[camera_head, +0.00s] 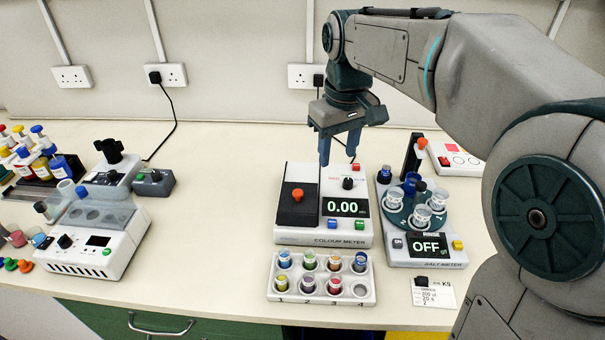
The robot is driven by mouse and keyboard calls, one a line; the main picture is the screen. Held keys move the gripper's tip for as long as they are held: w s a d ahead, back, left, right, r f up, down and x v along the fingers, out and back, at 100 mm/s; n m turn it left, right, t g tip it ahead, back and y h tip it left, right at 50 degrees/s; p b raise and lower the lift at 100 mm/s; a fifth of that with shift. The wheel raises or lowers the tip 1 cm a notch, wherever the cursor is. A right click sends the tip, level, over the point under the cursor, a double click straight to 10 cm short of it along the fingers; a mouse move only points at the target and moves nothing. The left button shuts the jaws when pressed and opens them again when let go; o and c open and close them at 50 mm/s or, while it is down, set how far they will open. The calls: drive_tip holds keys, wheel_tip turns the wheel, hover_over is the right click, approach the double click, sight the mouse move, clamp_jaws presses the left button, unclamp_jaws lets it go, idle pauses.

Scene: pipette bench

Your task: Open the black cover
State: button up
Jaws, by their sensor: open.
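The black cover (289,213) lies flat on the left half of the white colour meter (322,239). An orange knob (297,194) stands on the cover, which looks closed. My gripper (338,160) points down with its blue fingers apart and nothing visible between them. It appears above the back of the meter, right of and behind the orange knob, and apart from it. The meter's right half has a display reading 0.00, a black knob and coloured buttons.
A white rack (321,291) of several coloured vials stands in front of the meter. The salt meter (427,250), with cups on a round carousel, is close on the right. Left of the meter the bench (215,215) is clear.

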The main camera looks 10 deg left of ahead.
sight(298, 191)
drive_tip(key=w+a+n, duration=0.2)
drive_tip(key=w+a, duration=0.2)
drive_tip(key=a, duration=0.4)
drive_tip(key=shift+g, duration=0.4)
drive_tip(key=f, duration=1.4)
drive_tip(key=shift+s+a, duration=0.1)
drive_tip(key=shift+s, duration=0.1)
clamp_jaws()
